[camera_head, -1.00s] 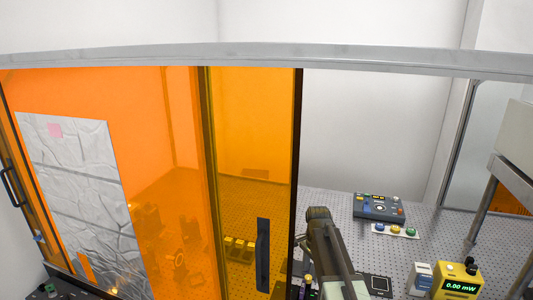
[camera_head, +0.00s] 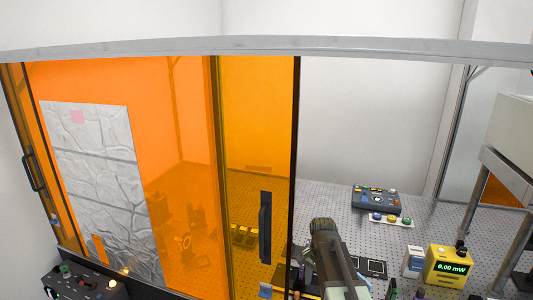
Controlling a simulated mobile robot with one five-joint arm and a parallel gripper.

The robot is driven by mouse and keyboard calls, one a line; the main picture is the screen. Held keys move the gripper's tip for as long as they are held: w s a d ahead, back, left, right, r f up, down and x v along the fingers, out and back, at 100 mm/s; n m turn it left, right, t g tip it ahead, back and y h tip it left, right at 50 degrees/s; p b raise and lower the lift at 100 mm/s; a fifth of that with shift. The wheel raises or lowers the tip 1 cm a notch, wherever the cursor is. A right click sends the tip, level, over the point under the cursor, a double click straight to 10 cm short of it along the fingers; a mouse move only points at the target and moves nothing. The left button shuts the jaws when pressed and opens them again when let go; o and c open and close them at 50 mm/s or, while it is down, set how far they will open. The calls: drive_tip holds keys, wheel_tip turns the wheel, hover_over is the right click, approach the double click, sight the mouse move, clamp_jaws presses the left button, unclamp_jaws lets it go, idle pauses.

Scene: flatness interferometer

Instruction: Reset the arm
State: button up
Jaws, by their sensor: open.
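My arm (camera_head: 338,262) rises from the bottom edge, right of centre. Its dark rounded upper end stands just right of the orange enclosure's dark edge post, in front of the perforated table (camera_head: 440,215). I see arm links only. My gripper's fingers cannot be made out in this view, and nothing held shows. The arm hides part of the table behind it.
Orange sliding panels (camera_head: 180,140) with a dark handle (camera_head: 265,228) fill the left. On the table stand a control box (camera_head: 376,198), a strip of coloured knobs (camera_head: 391,220) and a yellow meter (camera_head: 448,268) reading 0.00 mW. A dark console (camera_head: 85,285) is lower left.

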drive_tip(key=s+f+n+b, duration=0.9)
drive_tip(key=s+f+b, duration=0.2)
drive_tip(key=f, duration=0.1)
drive_tip(key=shift+s+f+b, duration=0.15)
drive_tip(key=shift+f+b, duration=0.1)
drive_tip(key=shift+b, duration=0.15)
idle(0.3)
